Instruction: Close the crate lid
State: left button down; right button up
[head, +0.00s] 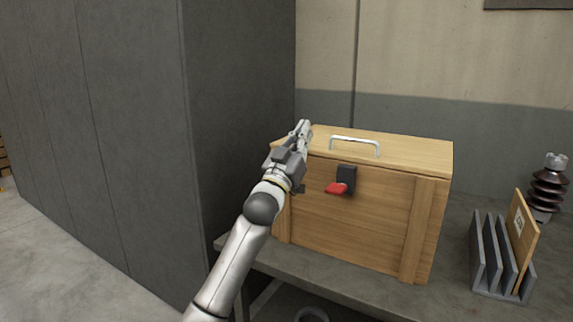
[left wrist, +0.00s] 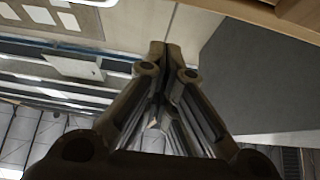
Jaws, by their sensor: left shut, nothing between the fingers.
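The wooden crate (head: 350,225) stands on a grey bench. Its lid (head: 415,152) lies flat on top and looks closed, with a pale metal handle (head: 355,141) near its front edge. A dark latch with a red tab (head: 337,188) is on the crate's front, below the lid. My left gripper (head: 304,127) is shut and empty, over the left part of the lid; I cannot tell whether it touches. In the left wrist view, its closed fingers (left wrist: 164,50) point up the picture, and a wooden edge (left wrist: 280,18) shows at top right. My right gripper is out of view.
A tall dark grey cabinet (head: 110,130) stands close on the left. On the bench (head: 455,280), right of the crate, are a grey slotted rack (head: 485,260) with a wooden board (head: 523,235) and a dark ribbed insulator (head: 548,190).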

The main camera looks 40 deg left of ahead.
pick_arm(q)
jog(key=f+v, duration=0.1)
jog(key=v, duration=0.9)
jog(key=shift+w, duration=0.25)
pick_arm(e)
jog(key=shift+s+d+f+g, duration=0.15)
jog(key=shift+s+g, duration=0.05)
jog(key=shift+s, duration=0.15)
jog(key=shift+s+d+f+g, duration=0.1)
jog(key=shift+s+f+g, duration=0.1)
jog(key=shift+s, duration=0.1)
pick_arm(q)
jog(key=shift+a, duration=0.1)
